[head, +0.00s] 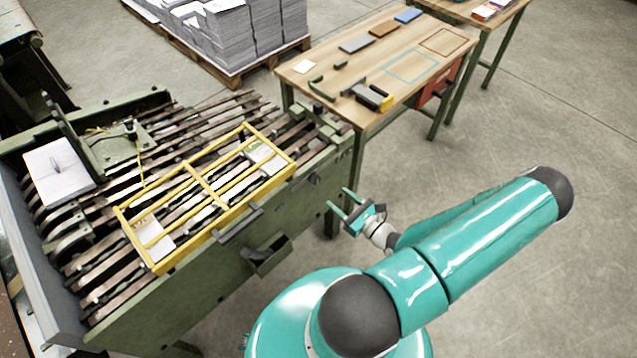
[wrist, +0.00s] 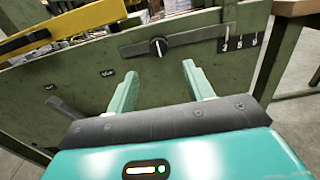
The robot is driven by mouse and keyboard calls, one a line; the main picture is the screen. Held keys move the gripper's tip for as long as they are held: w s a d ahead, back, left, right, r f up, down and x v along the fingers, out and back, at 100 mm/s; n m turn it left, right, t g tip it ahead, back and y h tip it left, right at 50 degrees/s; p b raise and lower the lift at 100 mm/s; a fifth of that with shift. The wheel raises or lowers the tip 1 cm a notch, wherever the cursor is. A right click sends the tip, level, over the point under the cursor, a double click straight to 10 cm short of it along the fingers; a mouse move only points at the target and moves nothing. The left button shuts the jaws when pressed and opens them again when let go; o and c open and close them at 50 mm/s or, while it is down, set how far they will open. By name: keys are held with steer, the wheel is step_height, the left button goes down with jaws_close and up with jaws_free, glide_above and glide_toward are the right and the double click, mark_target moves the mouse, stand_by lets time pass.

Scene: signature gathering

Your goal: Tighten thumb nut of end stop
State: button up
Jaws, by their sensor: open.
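A green bracket that looks like the end stop (head: 108,152) sits at the far left of the slatted machine in the head view. A small dark knob, perhaps its thumb nut (head: 130,127), stands on it; it is too small to tell how tight it is. My gripper (head: 341,199) is open and empty, off the right end of the machine's front panel and far from the bracket. In the wrist view, my gripper (wrist: 159,72) has its two teal fingers apart, facing the green side panel. The end stop does not show there.
A hinged-looking yellow frame (head: 205,187) lies over the slats. The green panel (wrist: 85,85) bears a dark rotary knob (wrist: 158,47) on a bar. A paper stack (head: 58,172) lies left. A wooden table (head: 330,68) with tools stands behind. Floor at right is clear.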

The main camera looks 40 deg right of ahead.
mark_target(317, 182)
steer(key=w, duration=1)
steer(key=shift+a, duration=0.25)
steer(key=shift+c, duration=0.4)
steer(key=c, duration=0.9)
